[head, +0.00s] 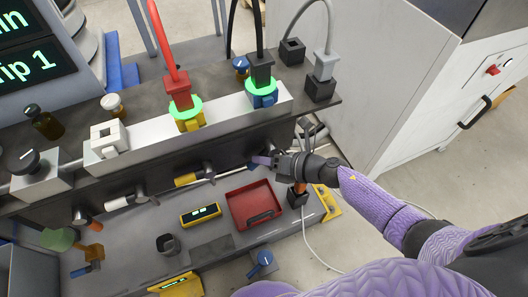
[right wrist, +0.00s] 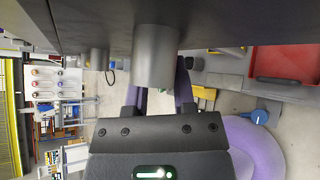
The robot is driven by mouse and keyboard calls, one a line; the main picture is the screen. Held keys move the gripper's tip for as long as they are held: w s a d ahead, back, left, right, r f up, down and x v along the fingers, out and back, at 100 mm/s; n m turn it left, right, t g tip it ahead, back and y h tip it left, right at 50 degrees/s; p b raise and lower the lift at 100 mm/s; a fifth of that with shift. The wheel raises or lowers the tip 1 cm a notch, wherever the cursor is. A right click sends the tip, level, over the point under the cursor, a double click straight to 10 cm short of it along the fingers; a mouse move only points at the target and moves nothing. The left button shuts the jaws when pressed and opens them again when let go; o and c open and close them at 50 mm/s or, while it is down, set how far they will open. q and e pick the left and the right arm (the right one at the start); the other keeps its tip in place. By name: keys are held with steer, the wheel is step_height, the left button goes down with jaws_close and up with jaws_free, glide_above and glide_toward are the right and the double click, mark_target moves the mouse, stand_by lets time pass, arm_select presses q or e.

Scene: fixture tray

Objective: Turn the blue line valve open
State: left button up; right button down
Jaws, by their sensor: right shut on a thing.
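A row of line valves with coloured handles sits on the dark front face of the bench. The blue valve handle (head: 254,164) is at the right end of this row in the head view, mostly covered by my gripper. My right gripper (head: 263,160) reaches in from the right and is shut on that handle. In the right wrist view, a grey valve cylinder (right wrist: 156,58) stands before the purple fingers (right wrist: 163,98) and hides what is between them. The handle's exact angle is unclear. My left gripper is not in view.
A yellow valve handle (head: 185,180) and a white one (head: 118,203) are to the left. A red tray (head: 238,212), a yellow meter (head: 200,214) and a blue lever piece (head: 262,261) are below. A white cable (head: 308,243) hangs right; plugs stand on the upper shelf.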

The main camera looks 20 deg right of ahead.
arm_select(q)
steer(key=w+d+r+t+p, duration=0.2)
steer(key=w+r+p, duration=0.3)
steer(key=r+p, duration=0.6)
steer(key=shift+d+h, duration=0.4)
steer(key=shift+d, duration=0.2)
arm_select(e)
steer(key=n+h, duration=0.1)
steer(key=h, duration=0.1)
steer(key=d+n+h, duration=0.1)
steer(key=n+h, duration=0.1)
steer(key=h, duration=0.1)
steer(key=d+f+n+g+h, duration=0.1)
steer(key=h, duration=0.1)
steer(key=shift+d+h, duration=0.2)
steer(key=shift+h, duration=0.2)
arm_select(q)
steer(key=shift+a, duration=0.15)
arm_select(e)
steer(key=c, duration=0.6)
jaws_free()
steer(key=shift+c, duration=0.2)
steer(key=shift+o, duration=1)
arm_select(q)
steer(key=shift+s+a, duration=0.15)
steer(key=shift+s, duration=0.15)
arm_select(e)
steer(key=shift+r, duration=0.1)
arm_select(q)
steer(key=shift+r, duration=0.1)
